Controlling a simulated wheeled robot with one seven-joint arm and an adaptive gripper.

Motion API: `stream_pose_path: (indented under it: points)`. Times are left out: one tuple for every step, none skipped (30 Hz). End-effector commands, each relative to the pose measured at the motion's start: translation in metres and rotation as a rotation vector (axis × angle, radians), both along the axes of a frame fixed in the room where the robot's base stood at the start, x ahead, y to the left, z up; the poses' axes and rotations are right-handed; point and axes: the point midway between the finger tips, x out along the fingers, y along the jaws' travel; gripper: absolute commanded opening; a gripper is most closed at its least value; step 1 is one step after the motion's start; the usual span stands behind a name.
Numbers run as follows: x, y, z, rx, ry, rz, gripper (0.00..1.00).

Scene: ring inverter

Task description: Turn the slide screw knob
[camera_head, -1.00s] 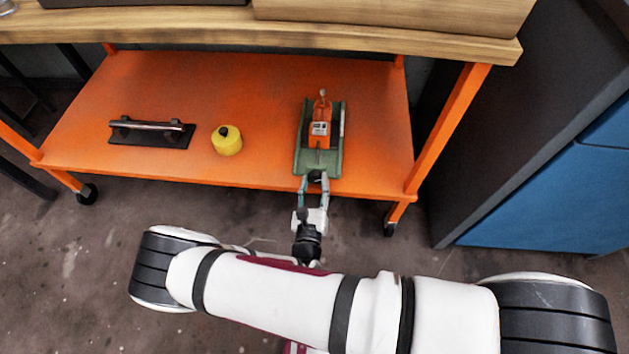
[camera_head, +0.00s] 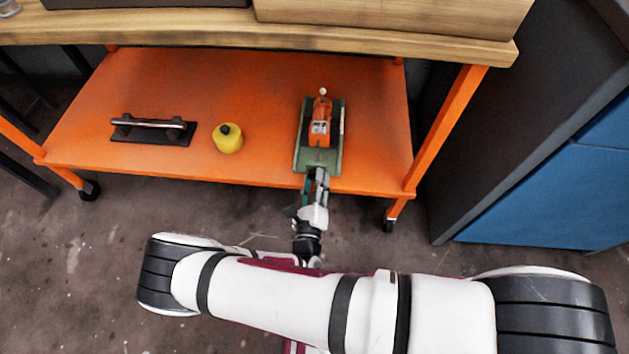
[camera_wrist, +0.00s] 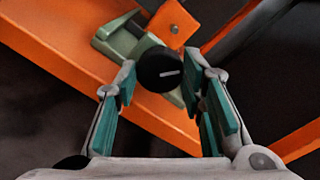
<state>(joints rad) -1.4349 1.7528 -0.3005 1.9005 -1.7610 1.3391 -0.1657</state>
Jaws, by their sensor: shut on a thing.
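The slide screw knob (camera_wrist: 160,70) is round and black with a short pale line on its end face. It sits at the near end of the green-based device (camera_head: 334,158), which carries an orange block (camera_head: 320,125) and stands at the right of the orange shelf. My gripper (camera_head: 318,174) reaches the shelf's front edge from below and is turned nearly edge-on in the head view. In the wrist view, my gripper (camera_wrist: 162,68) has its teal-padded fingers on either side of the knob, shut on it. The knob is hidden by the fingers in the head view.
A yellow container (camera_head: 228,138) with a black cap and a black plate with a bar handle (camera_head: 153,128) stand left on the orange shelf (camera_head: 250,90). A wooden top (camera_head: 200,27) overhangs the shelf. An orange leg (camera_head: 445,130) and a blue cabinet (camera_head: 550,200) are at right.

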Motion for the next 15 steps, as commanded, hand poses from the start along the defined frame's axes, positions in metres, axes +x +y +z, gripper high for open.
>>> stream_pose_path:
  points:
    - [0.0001,0.0002,-0.0003,0.000,0.001,0.001,0.08]
    - [0.0001,0.0002,-0.0003,0.000,0.001,0.001,0.08]
    - [0.0001,0.0002,-0.0003,0.000,0.001,0.001,0.08]
    - [0.0001,0.0002,-0.0003,0.000,0.001,0.001,0.08]
    - [0.0001,0.0003,-0.0004,0.000,0.001,0.001,0.08]
    - [0.0001,0.0002,-0.0003,0.000,0.001,0.001,0.08]
    - [0.0001,0.0003,-0.0004,0.001,0.001,0.001,0.08]
    - [0.0001,0.0003,-0.0004,0.001,0.001,0.001,0.08]
    - [0.0001,0.0003,-0.0004,0.001,0.001,0.001,0.41]
    - [0.0001,0.0004,-0.0003,0.001,0.001,0.001,0.48]
    - [0.0001,0.0004,-0.0003,0.001,0.001,0.001,0.54]
    - [0.0001,0.0003,-0.0003,0.001,0.001,0.001,0.56]
    - [0.0000,0.0003,-0.0004,0.001,0.001,0.001,0.56]
    - [0.0000,0.0003,-0.0004,0.001,0.001,0.001,0.56]
    - [-0.0001,0.0004,-0.0006,0.001,0.001,0.002,0.56]
